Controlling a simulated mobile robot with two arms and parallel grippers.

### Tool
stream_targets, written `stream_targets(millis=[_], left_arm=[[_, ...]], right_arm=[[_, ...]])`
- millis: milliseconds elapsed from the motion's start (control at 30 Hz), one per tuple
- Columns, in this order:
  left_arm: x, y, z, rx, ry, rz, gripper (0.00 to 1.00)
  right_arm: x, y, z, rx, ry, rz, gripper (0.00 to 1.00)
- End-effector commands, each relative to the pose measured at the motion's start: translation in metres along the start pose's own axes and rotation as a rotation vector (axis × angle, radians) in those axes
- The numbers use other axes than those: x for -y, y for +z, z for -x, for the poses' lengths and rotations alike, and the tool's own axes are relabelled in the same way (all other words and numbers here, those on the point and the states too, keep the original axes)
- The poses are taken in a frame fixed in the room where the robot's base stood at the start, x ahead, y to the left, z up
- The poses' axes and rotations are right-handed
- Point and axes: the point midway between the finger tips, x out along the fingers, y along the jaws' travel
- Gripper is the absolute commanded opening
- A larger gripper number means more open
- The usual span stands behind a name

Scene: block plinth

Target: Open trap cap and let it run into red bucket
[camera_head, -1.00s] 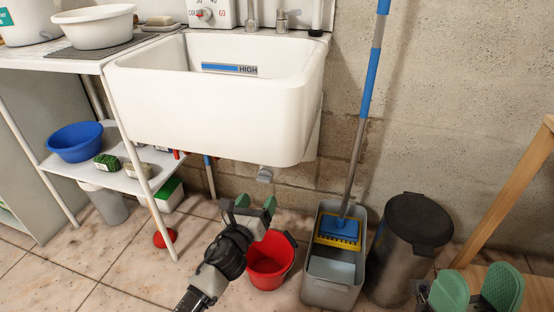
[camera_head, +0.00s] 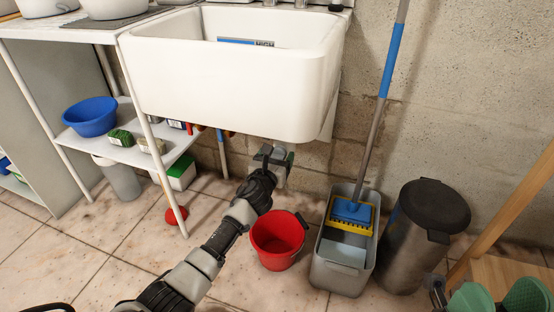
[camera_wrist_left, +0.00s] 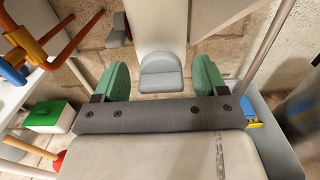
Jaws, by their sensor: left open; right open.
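The grey trap cap (camera_wrist_left: 161,75) hangs under the white sink (camera_head: 230,85). In the left wrist view it sits between the two green fingers of my left gripper (camera_wrist_left: 161,80), with a gap on each side. In the head view my left gripper (camera_head: 275,160) is just below the sink and partly covers the trap. It is open. The red bucket (camera_head: 279,246) stands upright on the floor, below and slightly right of the left gripper. My right gripper (camera_head: 500,296) is open and empty at the bottom right corner.
A grey mop bucket (camera_head: 342,275) with a blue-handled mop (camera_head: 387,70) stands right of the red bucket, beside a dark bin (camera_head: 428,230). A shelf (camera_head: 160,150) with a blue bowl (camera_head: 90,117) is at left. Wooden legs (camera_head: 510,210) stand at right.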

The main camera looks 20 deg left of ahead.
Motion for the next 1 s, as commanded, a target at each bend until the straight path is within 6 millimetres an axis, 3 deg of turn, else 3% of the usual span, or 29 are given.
stream_targets(millis=[267,600,1000], left_arm=[[0.0002,0.0002,-0.0019,-0.001,0.000,0.001,0.72],[0.0002,0.0001,-0.0017,0.000,0.000,0.002,0.25],[-0.0003,0.0002,-0.0016,-0.001,0.000,0.091,0.25]], right_arm=[[0.0001,0.0001,0.0003,0.000,0.000,0.000,0.55],[0.0001,0.0001,0.0002,0.000,0.000,0.000,0.55],[0.0000,-0.0003,-0.0010,-0.001,0.000,0.000,0.55]])
